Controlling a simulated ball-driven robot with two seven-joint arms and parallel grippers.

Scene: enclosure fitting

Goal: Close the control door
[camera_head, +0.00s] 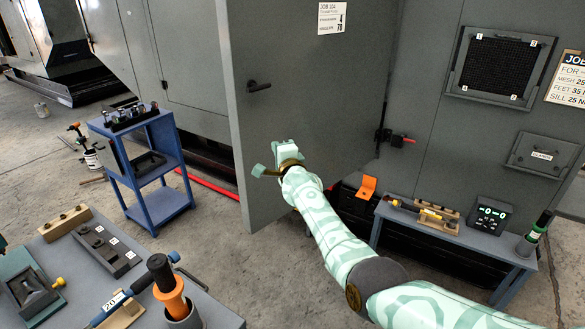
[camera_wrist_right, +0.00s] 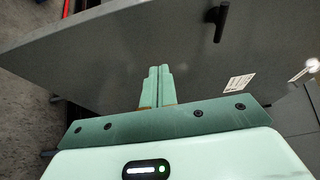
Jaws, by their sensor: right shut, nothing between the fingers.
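The control door (camera_head: 300,85) is a tall grey panel standing open, swung out from the enclosure wall (camera_head: 430,80). It carries a dark lever handle (camera_head: 259,86) near its left edge and a white job label (camera_head: 332,17). The door fills much of the right wrist view (camera_wrist_right: 120,50), with the handle at the top (camera_wrist_right: 217,18). My right gripper (camera_head: 272,162) is in front of the lower part of the door, below the handle. Its fingers (camera_wrist_right: 157,78) are together and empty, pointing toward the panel. I cannot tell whether they touch it. My left gripper is not in view.
A blue cart (camera_head: 160,180) stands left of the door. A bench with tools (camera_head: 215,310) is at the lower left. Concrete floor (camera_head: 270,270) is clear below the door.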

